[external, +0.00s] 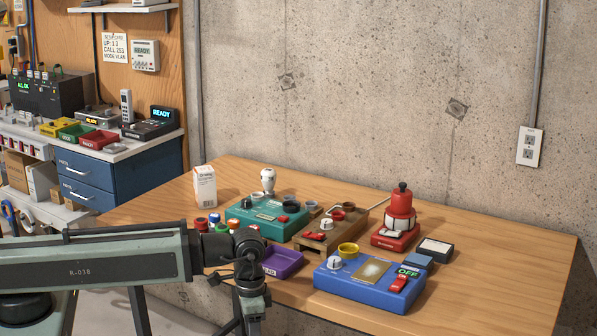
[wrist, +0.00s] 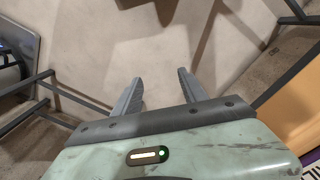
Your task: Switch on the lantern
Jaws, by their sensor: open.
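The red lantern (external: 400,212) stands upright on a red base (external: 395,236) toward the back right of the wooden table in the external view. Its base has a light-coloured label on the front; whether it is lit is not clear. My gripper (external: 254,325) hangs down off the table's front left edge, well to the left of the lantern. In the wrist view my gripper (wrist: 160,95) has its two fingers spread with nothing between them, above the floor. The lantern is not in the wrist view.
A blue box (external: 330,284) showing OFF, with a red switch (external: 398,284), stands in front of the lantern. A wooden box (external: 316,241), a teal box (external: 245,218) and a purple tray (external: 283,263) lie left. A dark block (external: 435,248) sits right. The table's right side is clear.

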